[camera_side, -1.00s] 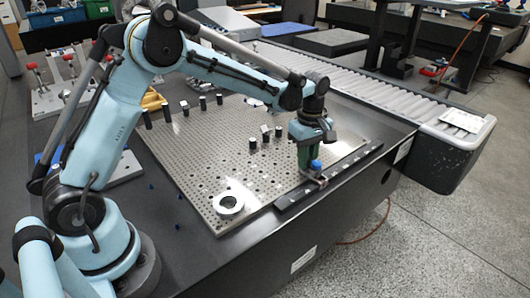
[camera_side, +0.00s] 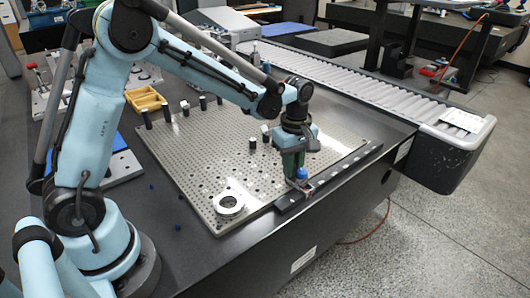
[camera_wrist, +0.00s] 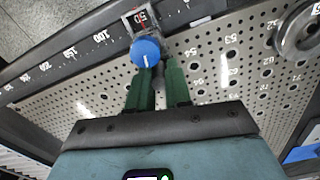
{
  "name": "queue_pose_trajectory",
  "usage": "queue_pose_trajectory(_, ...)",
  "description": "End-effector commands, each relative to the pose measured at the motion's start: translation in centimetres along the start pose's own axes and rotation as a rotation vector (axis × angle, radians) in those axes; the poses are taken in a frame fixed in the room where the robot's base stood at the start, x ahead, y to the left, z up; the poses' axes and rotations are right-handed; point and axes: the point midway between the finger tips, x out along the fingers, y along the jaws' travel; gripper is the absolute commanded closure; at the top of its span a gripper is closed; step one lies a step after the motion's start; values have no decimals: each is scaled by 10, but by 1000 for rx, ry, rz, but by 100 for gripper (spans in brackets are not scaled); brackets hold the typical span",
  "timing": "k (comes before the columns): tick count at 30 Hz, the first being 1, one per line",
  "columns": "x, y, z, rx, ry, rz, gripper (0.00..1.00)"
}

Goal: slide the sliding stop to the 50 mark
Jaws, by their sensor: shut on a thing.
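The sliding stop (camera_wrist: 137,26) sits on the black scale rail (camera_wrist: 68,57). It has a metal-framed window, and in the wrist view the number 50 shows in it near a red line. Its blue knob (camera_wrist: 146,52) also shows in the side view (camera_side: 302,173), near the front end of the rail (camera_side: 338,178). My gripper (camera_wrist: 158,68) has green fingers shut on the sliding stop at the knob. In the side view my gripper (camera_side: 295,167) points down at the rail. The fingertips' contact is partly hidden by the knob.
The perforated metal plate (camera_side: 195,165) lies beside the rail. A metal ring (camera_side: 228,203) stands on its near corner, and several dark pegs stand farther back. A yellow tray (camera_side: 146,99) lies at the left. The dark table top in front of the plate is mostly clear.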

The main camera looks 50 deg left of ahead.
Motion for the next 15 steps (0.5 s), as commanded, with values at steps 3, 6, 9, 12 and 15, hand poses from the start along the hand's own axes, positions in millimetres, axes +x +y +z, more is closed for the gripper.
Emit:
queue_pose_trajectory(3,-1,0,0,-1,0,-1,100)
queue_pose_trajectory(6,-1,0,0,-1,0,-1,77)
queue_pose_trajectory(9,-1,0,0,-1,0,0,61)
queue_pose_trajectory(12,0,0,0,0,0,0,56)
queue_pose_trajectory(15,0,0,0,0,0,0,56)
